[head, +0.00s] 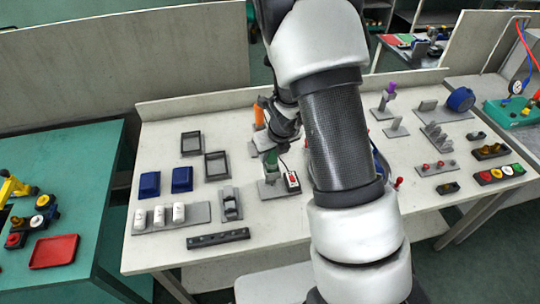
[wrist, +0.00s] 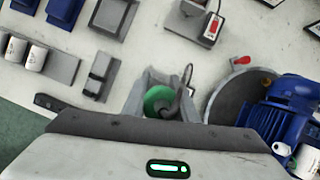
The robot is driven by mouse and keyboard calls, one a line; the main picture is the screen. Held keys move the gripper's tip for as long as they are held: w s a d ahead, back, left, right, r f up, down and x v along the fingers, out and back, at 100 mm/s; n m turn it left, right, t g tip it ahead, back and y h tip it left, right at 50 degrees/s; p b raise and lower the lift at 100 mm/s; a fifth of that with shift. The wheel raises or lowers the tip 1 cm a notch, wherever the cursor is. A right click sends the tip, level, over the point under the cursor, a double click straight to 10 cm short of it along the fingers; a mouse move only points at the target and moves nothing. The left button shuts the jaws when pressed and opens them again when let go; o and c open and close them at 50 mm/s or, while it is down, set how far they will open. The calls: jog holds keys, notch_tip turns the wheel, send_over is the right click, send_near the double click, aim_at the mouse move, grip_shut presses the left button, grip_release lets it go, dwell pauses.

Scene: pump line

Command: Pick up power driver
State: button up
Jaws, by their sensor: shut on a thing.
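The power driver shows as a green round body (wrist: 158,100) between the grey fingers of my gripper (wrist: 165,92) in the wrist view. A dark curved part, perhaps its cable, stands beside it. In the head view my gripper (head: 272,150) points down, with the driver's green part (head: 270,162) just below it. My gripper is shut on the driver. A grey stand (head: 270,189) is below it in the head view; I cannot tell whether the driver touches it. My wrist hides much of the driver.
A small white box with a red switch (head: 292,182) is beside the stand. Blue bins (head: 182,179), white cylinders (head: 159,215) and a dark bar (head: 218,239) lie to the left. A blue motor (wrist: 272,105) is at right in the wrist view. My arm hides the table's middle.

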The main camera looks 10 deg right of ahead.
notch_tip(320, 180, up, 22)
jog(key=p, duration=0.2)
dwell(0.7)
jog(key=shift+f, duration=0.2)
